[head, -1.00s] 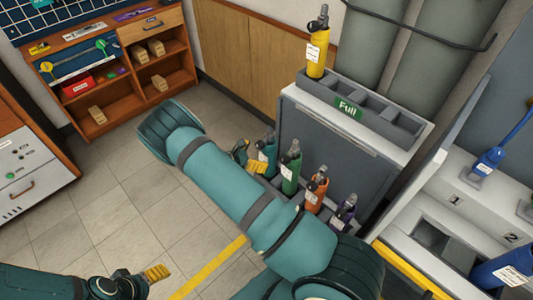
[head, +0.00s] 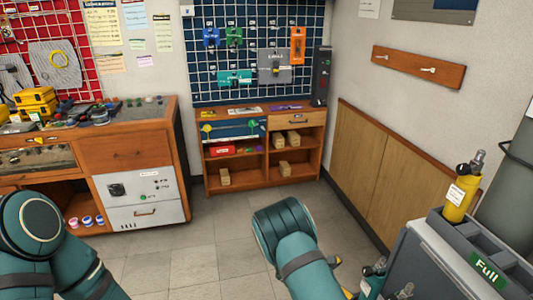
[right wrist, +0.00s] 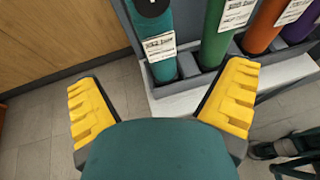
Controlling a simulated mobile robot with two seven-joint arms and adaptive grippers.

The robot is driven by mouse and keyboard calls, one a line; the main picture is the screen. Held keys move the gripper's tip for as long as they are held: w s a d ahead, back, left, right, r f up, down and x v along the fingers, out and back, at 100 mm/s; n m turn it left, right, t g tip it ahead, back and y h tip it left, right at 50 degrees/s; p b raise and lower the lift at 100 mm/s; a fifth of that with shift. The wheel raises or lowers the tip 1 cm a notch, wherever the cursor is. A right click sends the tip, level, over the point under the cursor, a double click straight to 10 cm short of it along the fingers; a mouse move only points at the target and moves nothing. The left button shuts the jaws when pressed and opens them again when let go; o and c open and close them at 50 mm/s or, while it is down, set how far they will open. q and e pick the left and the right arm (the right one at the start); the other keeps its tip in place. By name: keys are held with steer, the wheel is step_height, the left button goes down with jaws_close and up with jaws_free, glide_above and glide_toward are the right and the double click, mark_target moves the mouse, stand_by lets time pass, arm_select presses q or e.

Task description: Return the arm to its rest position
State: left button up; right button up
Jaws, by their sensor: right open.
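My right arm (head: 290,245) reaches up from the bottom of the head view, with its elbow over the floor. My right gripper (right wrist: 162,98) is open and empty in the right wrist view, its two yellow-padded fingers wide apart. Its yellow pads show only partly in the head view (head: 342,277). A teal cylinder (right wrist: 160,65) stands just beyond the fingers, apart from them. My left arm (head: 50,250) is at the lower left; its gripper is out of view.
Green (right wrist: 216,40), orange (right wrist: 262,28) and purple (right wrist: 302,28) cylinders stand beside the teal one in a grey rack. A yellow cylinder (head: 459,198) stands in the upper rack marked Full (head: 487,267). A wooden shelf (head: 262,185) is at the back. Floor (head: 200,255) in between is clear.

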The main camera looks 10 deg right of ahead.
steer(key=s+a+f+m+g+y, duration=0.1)
steer(key=s+a+f+m+y, duration=0.25)
steer(key=s+y, duration=0.2)
steer(key=s+a+f+m+g+y, duration=0.25)
steer(key=s+a+f+y, duration=0.2)
steer(key=s, duration=0.25)
steer(key=s+a+r+m+t+y, duration=0.2)
steer(key=a+r+m+t+y, duration=0.1)
steer(key=a+m, duration=0.3)
steer(key=s+a+r+m+t+y, duration=0.1)
steer(key=a+r+m+t+y, duration=0.1)
steer(key=a+m, duration=0.4)
steer(key=shift+s+a+r+t+y, duration=0.4)
steer(key=shift+a+t+y, duration=0.5)
steer(key=shift+y, duration=0.2)
